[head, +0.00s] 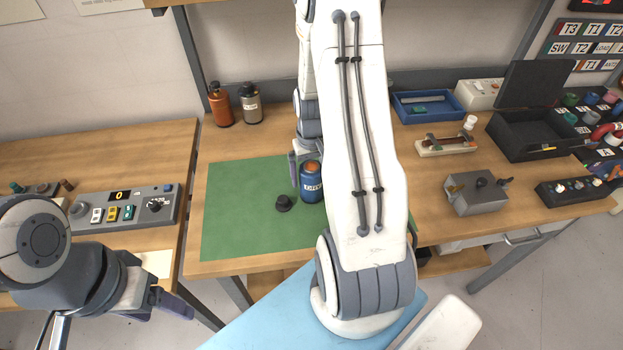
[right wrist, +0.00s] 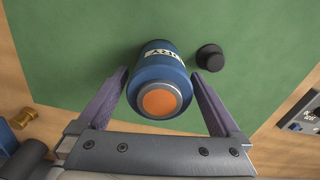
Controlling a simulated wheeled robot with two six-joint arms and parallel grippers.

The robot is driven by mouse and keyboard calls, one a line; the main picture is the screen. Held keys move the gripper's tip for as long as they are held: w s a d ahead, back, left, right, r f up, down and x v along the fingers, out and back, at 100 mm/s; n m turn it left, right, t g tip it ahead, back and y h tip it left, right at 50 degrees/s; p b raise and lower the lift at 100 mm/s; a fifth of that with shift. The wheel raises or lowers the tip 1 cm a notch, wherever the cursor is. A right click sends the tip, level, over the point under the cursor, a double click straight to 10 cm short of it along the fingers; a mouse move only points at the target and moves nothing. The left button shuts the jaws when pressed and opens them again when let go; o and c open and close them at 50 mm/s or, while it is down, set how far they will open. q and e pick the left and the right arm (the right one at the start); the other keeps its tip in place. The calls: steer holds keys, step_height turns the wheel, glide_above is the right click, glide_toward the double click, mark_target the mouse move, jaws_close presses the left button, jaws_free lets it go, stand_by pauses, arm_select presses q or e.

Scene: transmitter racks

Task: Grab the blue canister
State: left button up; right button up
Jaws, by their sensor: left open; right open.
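The blue canister (head: 311,184) stands upright on the green mat (head: 236,206), with an orange top and a pale label. In the right wrist view the canister (right wrist: 159,82) sits between the two spread fingers of my right gripper (right wrist: 158,100). The fingers are on either side of it, with a gap showing at each side. In the head view my right gripper (head: 305,172) is at the canister, partly hidden by my arm. A small black cap (head: 284,203) lies beside the canister; it also shows in the right wrist view (right wrist: 210,57). My left gripper (head: 165,300) is open and empty, at lower left.
An orange bottle (head: 220,105) and a grey bottle (head: 251,103) stand at the back left of the table. A control panel (head: 125,206) is on the left table. A blue tray (head: 428,107), black case (head: 535,125) and grey box (head: 475,194) are at right. The mat's left part is clear.

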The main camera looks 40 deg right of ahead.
steer(key=shift+f, duration=1.2)
steer(key=c, duration=1.5)
steer(key=shift+r, duration=0.1)
